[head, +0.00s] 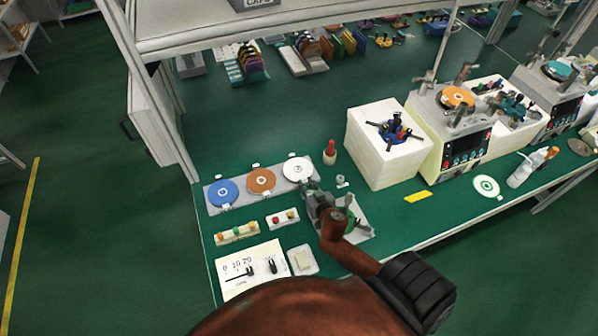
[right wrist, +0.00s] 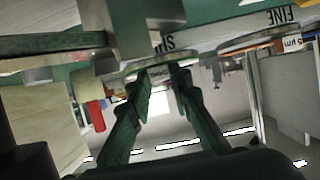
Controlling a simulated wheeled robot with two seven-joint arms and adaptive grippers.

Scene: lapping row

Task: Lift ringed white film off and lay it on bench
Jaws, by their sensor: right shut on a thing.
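A white film disc (head: 298,168) with a small dark centre mark is at the right end of a grey rack strip (head: 239,204). My right gripper (head: 309,184) is at its near edge, shut on what looks like its tab. In the right wrist view the green fingers (right wrist: 162,69) close at the edge of a pale disc (right wrist: 130,71); its face is hidden there. I cannot tell whether the disc touches the strip. Another white film with a green ring (head: 486,187) lies flat on the bench (head: 425,225) at the right. My left gripper is not in view.
A blue disc (head: 223,192) and an orange-brown disc (head: 261,180) are on the strip. A red-topped bottle (head: 330,153), a white block (head: 385,153) and polishing machines (head: 452,140) stand behind and right. A yellow strip (head: 417,196) lies on clear green bench.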

